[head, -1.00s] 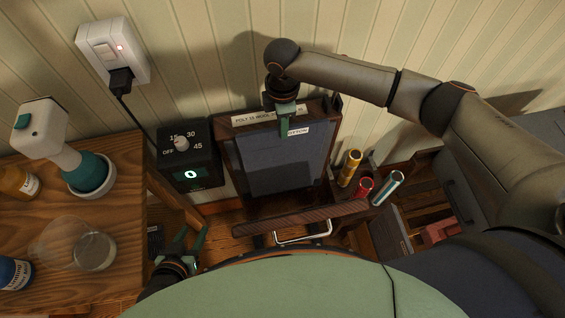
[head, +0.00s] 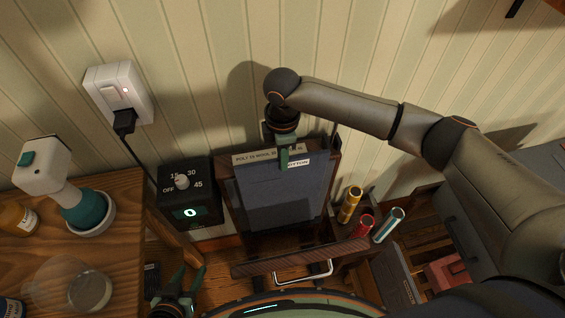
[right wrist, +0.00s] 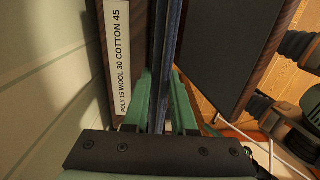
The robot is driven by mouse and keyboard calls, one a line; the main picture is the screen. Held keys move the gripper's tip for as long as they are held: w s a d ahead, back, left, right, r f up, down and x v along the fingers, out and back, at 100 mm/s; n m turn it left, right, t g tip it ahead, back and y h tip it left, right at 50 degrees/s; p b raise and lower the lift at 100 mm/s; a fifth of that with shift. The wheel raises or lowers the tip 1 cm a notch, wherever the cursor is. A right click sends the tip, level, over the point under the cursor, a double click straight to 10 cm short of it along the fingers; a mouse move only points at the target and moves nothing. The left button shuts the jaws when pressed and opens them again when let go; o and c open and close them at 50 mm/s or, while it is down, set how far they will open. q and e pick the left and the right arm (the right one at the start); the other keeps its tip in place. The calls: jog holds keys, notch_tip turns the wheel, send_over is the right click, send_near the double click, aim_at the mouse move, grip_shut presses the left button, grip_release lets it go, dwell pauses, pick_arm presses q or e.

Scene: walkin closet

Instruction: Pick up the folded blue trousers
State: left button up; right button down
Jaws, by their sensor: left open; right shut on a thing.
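The folded blue trousers (head: 275,200) hang upright in the open trouser press (head: 318,205), which stands against the wall. My right gripper (head: 284,161) comes from above and is shut on the trousers' top edge. In the right wrist view, the trousers (right wrist: 170,50) show edge-on as a thin blue strip between the green fingers of my right gripper (right wrist: 161,105). A label strip and the press's dark board lie on either side of them. My left gripper (head: 190,282) is open and empty, low beside the press. Their lower end inside the press is hard to make out.
A timer box (head: 190,197) stands left of the press, near a wooden table (head: 125,215) with bottles and a glass beaker. Several coloured tubes (head: 350,204) stand in a holder at the right. A wall socket (head: 118,93) with a plug and cord is at upper left.

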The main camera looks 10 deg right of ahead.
notch_tip(320, 180, up, 15)
jog(key=s+d, duration=0.4)
jog(key=d, duration=0.4)
jog(key=s+d, duration=0.5)
jog(key=d, duration=0.2)
notch_tip(320, 180, up, 40)
jog(key=p, duration=0.5)
jog(key=shift+d, duration=0.35)
dwell(1.3)
dwell(0.4)
